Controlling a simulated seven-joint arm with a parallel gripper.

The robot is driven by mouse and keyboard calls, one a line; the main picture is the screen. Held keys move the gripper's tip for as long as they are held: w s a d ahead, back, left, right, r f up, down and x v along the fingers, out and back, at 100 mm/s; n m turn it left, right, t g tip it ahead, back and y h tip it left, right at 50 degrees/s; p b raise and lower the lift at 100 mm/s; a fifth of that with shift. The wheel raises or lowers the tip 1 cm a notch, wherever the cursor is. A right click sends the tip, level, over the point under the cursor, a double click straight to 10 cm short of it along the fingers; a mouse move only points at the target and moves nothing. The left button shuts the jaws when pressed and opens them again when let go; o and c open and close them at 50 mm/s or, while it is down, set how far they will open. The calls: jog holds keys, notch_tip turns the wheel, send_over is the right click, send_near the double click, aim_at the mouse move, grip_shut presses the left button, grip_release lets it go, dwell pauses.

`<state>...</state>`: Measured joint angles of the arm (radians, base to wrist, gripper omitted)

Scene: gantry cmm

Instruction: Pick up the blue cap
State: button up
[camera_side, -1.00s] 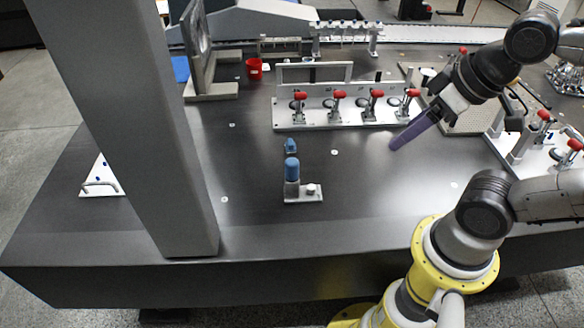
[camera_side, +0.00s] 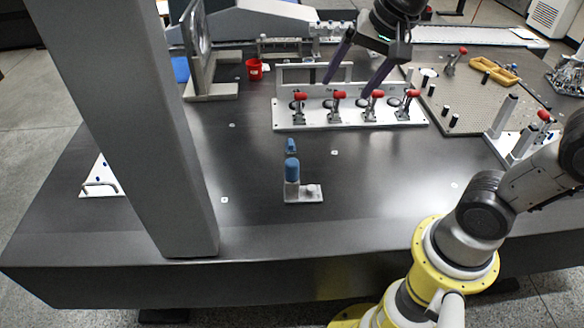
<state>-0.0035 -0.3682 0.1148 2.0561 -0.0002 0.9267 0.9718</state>
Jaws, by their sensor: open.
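A blue cap (camera_side: 292,168) with a rounded top sits upright on a short grey post on a small light base plate (camera_side: 310,196), near the middle of the table. A smaller blue piece (camera_side: 291,145) stands just behind it. My gripper (camera_side: 348,86) is open and empty, with its two purple fingers spread wide and pointing down. It hangs behind and to the right of the cap in the picture, in front of or above the clamp row, well apart from the cap.
A white fixture (camera_side: 350,120) with red-handled toggle clamps stands behind the cap. A thick grey column (camera_side: 130,120) rises at the left. A red cup (camera_side: 254,69) stands at the back. The dark tabletop (camera_side: 390,180) around the cap is mostly clear.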

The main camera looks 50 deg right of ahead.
jog(key=w+f+m+g, duration=0.1)
jog(key=w+f+m, duration=0.2)
jog(key=w, duration=0.4)
jog(key=m+g, duration=0.1)
jog(key=g, duration=0.1)
send_over(292, 162)
notch_tip(292, 162, down, 8)
jog(key=shift+g, duration=0.9)
notch_tip(292, 162, down, 14)
jog(key=shift+w+f, duration=0.15)
jog(key=shift+f, duration=2.8)
grip_shut()
